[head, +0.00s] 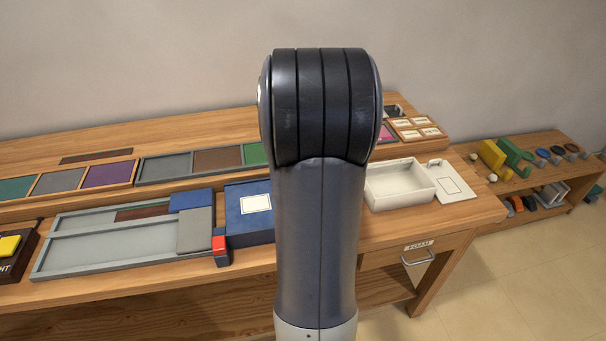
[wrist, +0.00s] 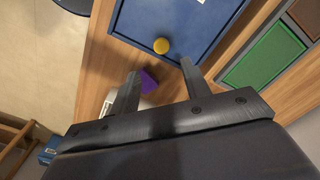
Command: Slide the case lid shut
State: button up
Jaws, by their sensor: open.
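A blue case (head: 234,194) with a white label lies on the desk in the head view, and my arm hides its right part. In the wrist view a blue panel with a raised rim (wrist: 178,18) fills the top, and a round yellow knob (wrist: 161,45) sits near its lower edge. I cannot tell how far the lid is open. My gripper (wrist: 160,69) is open, with its fingertips apart below the knob and nothing visibly held. A purple block (wrist: 149,81) shows between the fingers, apart from the knob. My gripper is hidden in the head view.
A grey tray (head: 100,260) with panels and a small red-topped block (head: 220,246) lie left of the case. A white open box (head: 398,187) stands to the right. Coloured panels (head: 191,163) line the raised shelf behind. A side bench (head: 540,175) holds several small objects.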

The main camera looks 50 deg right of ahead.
jog(key=shift+r, duration=1.5)
jog(key=shift+f, duration=0.1)
notch_tip(320, 180, down, 11)
jog(key=shift+b, duration=0.3)
jog(key=shift+w+a, duration=0.55)
jog(key=shift+a, duration=0.3)
jog(key=shift+w+a+r, duration=0.15)
jog(key=shift+a+r, duration=0.05)
